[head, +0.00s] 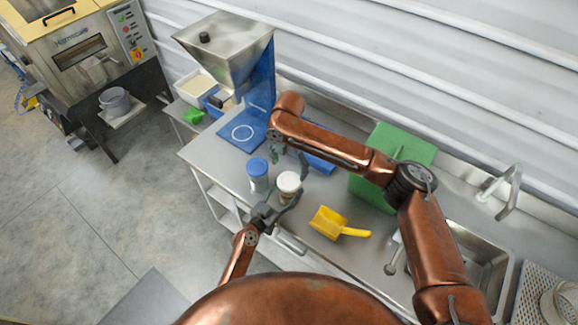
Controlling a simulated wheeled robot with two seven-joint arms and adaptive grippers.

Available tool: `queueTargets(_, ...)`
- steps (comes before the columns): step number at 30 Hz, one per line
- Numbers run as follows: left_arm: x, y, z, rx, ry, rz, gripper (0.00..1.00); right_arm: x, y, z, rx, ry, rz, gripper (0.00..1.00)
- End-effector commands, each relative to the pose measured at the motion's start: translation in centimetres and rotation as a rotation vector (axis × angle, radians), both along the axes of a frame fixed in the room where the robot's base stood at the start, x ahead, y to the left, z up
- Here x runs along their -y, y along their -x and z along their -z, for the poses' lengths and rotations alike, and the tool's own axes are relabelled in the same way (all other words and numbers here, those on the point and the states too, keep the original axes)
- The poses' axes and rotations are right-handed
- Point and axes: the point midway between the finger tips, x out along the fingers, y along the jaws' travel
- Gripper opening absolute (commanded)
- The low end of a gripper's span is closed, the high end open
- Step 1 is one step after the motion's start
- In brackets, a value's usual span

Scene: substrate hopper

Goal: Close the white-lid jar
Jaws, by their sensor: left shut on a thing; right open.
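The white-lid jar (287,195) stands on the steel counter near its front edge, with a white top (289,181) facing up. Whether the lid is fully seated cannot be told at this size. My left gripper (280,201) comes from the front and is shut on the jar's body. My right gripper (289,164) reaches in from the right and points down just above and behind the white top. Its fingers are apart, and I see nothing held between them.
A blue-lidded jar (258,173) stands close on the left. A yellow scoop (335,224) lies to the right. The hopper (226,50) on its blue stand (262,85), a green box (405,146) and a sink (480,265) surround the work area.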

Motion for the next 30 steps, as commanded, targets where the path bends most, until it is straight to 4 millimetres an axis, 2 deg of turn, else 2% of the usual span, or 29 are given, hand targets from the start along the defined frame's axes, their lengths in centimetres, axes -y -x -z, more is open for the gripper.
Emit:
queueTargets(15,0.0,0.0,0.0,0.000,0.000,0.000,0.00,0.0,0.0,6.8,-0.001,0.000,0.001,0.75)
queueTargets(21,0.0,0.0,0.0,0.000,0.000,0.000,0.00,0.0,0.0,7.8,0.001,-0.001,0.001,0.75)
queueTargets(29,0.0,0.0,0.0,0.000,0.000,0.000,0.00,0.0,0.0,7.8,0.001,-0.001,0.001,0.75)
queueTargets(30,0.0,0.0,0.0,0.000,0.000,0.000,0.00,0.0,0.0,7.8,0.001,-0.001,0.001,0.73)
